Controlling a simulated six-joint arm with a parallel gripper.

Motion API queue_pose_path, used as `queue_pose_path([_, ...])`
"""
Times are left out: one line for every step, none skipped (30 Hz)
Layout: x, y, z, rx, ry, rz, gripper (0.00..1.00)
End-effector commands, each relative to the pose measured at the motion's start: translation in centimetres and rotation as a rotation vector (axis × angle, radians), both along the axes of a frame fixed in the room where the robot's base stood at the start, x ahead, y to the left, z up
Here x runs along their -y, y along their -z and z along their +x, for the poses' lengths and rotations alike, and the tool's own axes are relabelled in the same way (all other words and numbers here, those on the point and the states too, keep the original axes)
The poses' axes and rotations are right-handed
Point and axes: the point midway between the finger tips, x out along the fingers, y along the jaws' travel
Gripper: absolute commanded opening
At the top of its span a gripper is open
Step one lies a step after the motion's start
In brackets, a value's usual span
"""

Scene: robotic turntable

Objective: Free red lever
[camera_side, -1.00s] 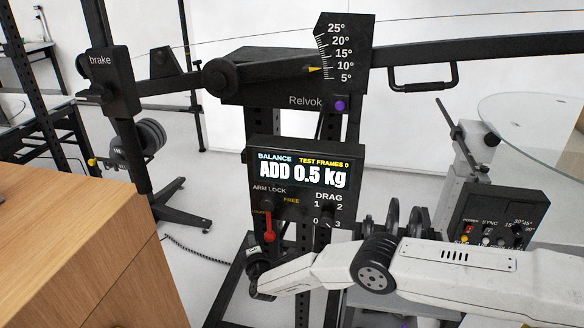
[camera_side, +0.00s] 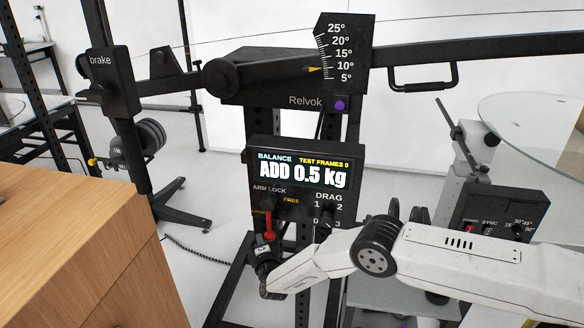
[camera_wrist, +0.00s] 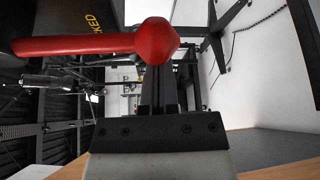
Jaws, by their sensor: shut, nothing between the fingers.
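The red lever (camera_side: 269,222) hangs down from the ARM LOCK pivot on the front of the black balance panel (camera_side: 298,215). Its lower end is partly hidden by my gripper (camera_side: 265,243) in the side view. In the wrist view the red lever (camera_wrist: 95,45) lies across the top, its round knob (camera_wrist: 155,42) right at the ends of my closed fingers (camera_wrist: 158,88). I cannot tell whether the fingertips touch the knob. My gripper is shut and empty. A yellow FREE label (camera_side: 291,200) is right of the pivot; part of the word LOCKED (camera_wrist: 91,22) shows in the wrist view.
The DRAG dial (camera_side: 326,215) is right of the lever on the same panel. The screen (camera_side: 303,172) reads ADD 0.5 kg. A wooden cabinet (camera_side: 95,250) stands at the left. A second control box (camera_side: 500,215) is at the right, behind my arm.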

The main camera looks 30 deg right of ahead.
Motion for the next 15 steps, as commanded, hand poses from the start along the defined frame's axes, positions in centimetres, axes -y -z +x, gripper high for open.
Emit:
queue_pose_path([0.00, 0.00, 0.00, 0.000, 0.000, 0.000, 0.00])
queue_pose_path([0.00, 0.00, 0.00, 0.000, 0.000, -0.001, 0.00])
queue_pose_path([0.02, 0.00, -0.02, -0.002, 0.000, -0.002, 0.00])
queue_pose_path([0.03, 0.00, -0.02, -0.003, 0.000, -0.002, 0.00])
queue_pose_path([0.04, 0.01, -0.04, -0.004, 0.000, -0.004, 0.00])
queue_pose_path([0.08, 0.01, -0.07, -0.007, 0.000, -0.007, 0.00])
queue_pose_path([0.11, 0.01, -0.10, -0.009, 0.000, -0.010, 0.00])
queue_pose_path([0.15, 0.01, -0.13, -0.012, 0.000, -0.013, 0.00])
queue_pose_path([0.22, 0.03, -0.21, -0.018, 0.000, -0.019, 0.00])
queue_pose_path([0.28, 0.03, -0.26, -0.023, 0.000, -0.023, 0.00])
queue_pose_path([0.33, 0.04, -0.31, -0.027, 0.000, -0.026, 0.00])
queue_pose_path([0.37, 0.04, -0.34, -0.030, 0.000, -0.031, 0.00])
queue_pose_path([0.39, 0.04, -0.36, -0.032, 0.000, -0.032, 0.00])
queue_pose_path([0.41, 0.04, -0.37, -0.034, 0.000, -0.035, 0.00])
queue_pose_path([0.44, 0.05, -0.41, -0.036, 0.000, -0.037, 0.00])
